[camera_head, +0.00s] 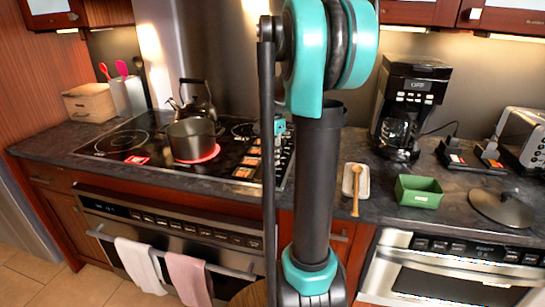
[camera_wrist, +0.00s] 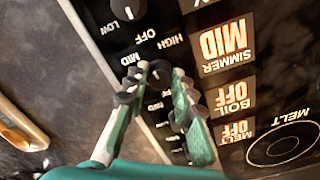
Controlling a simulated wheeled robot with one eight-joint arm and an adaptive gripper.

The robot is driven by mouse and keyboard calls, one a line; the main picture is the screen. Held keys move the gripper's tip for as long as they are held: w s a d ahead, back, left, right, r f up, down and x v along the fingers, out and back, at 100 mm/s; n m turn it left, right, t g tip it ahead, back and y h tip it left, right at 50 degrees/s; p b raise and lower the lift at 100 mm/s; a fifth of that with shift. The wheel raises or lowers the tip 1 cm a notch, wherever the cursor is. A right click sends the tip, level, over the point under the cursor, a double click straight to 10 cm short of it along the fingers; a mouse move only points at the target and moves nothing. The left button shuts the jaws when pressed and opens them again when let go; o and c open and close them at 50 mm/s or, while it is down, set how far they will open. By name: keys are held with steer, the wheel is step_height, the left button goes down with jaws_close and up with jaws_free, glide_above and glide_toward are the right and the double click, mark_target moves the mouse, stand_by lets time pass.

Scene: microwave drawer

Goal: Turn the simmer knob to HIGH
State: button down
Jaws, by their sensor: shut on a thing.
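The simmer knob (camera_wrist: 156,73) is dark and sits between my fingertips in the wrist view, mostly hidden by them. My gripper (camera_wrist: 155,82) is shut on it. Printed marks OFF, HIGH and MID show around the knob, turned in the picture. The lit display beside it (camera_wrist: 224,50) reads SIMMER MID. The knob's own pointer is too small to read. In the head view my gripper (camera_head: 279,127) is at the right side of the black cooktop (camera_head: 110,145), partly behind my arm, and the knob is hidden there.
Another knob (camera_wrist: 127,8) is close above, and more knobs lie below my fingers. Displays for BOIL (camera_wrist: 234,92) and MELT read OFF. A pot (camera_head: 192,140) stands on a glowing red burner, with a kettle (camera_head: 198,98) behind.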

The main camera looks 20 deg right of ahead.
steer(key=m, duration=0.4)
steer(key=shift+m, duration=2.2)
steer(key=c, duration=1.3)
jaws_free()
steer(key=shift+o, duration=0.2)
step_height(320, 180, up, 12)
